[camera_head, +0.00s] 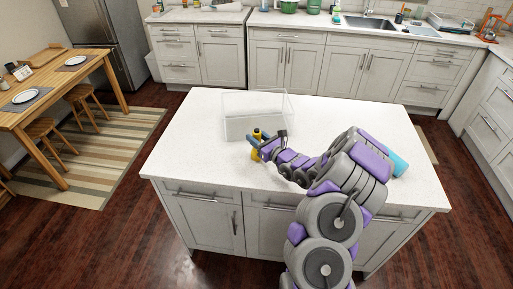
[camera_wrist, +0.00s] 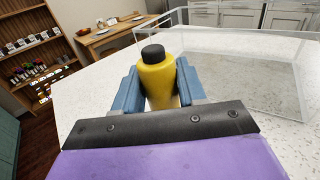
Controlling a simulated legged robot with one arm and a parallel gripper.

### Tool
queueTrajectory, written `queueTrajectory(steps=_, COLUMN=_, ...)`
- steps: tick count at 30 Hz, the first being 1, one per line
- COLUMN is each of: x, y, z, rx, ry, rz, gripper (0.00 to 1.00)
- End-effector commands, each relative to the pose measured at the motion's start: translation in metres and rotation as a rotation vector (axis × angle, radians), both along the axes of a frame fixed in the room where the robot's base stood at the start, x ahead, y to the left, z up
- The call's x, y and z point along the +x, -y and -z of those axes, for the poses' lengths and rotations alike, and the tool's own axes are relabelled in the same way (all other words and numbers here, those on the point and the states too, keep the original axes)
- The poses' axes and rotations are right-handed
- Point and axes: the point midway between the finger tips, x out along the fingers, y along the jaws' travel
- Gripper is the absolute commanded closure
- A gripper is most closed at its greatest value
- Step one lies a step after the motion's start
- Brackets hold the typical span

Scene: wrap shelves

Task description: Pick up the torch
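A yellow, upright cylinder with a black top, which looks like the torch (camera_head: 257,134), is at the middle of the white island counter. It also shows in the wrist view (camera_wrist: 158,82). My gripper (camera_head: 257,146) reaches it from the right in the head view. In the wrist view, the blue fingers of my gripper (camera_wrist: 159,85) flank the torch closely, one on each side. Whether both fingers press on it cannot be told. The torch's lower part is hidden behind the gripper in the wrist view.
A clear, open box (camera_head: 240,126) stands on the counter (camera_head: 190,145) just behind the torch. A light-blue object (camera_head: 398,164) lies at the right, partly hidden by my arm. The counter's left part is clear. A wooden table (camera_head: 50,88) stands at the left.

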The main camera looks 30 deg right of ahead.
Motion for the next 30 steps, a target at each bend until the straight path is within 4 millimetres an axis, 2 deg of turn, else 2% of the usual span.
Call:
queueTrajectory(steps=1, x=0.000, y=0.000, z=0.000, rx=0.000, ry=0.000, rz=0.000, gripper=0.68)
queueTrajectory(steps=11, x=0.000, y=0.000, z=0.000, rx=0.000, ry=0.000, rz=0.000, gripper=1.00)
queueTrajectory(steps=23, x=0.000, y=0.000, z=0.000, rx=0.000, ry=0.000, rz=0.000, gripper=1.00)
queueTrajectory(steps=30, x=0.000, y=0.000, z=-0.014, rx=0.000, ry=0.000, rz=0.000, gripper=1.00)
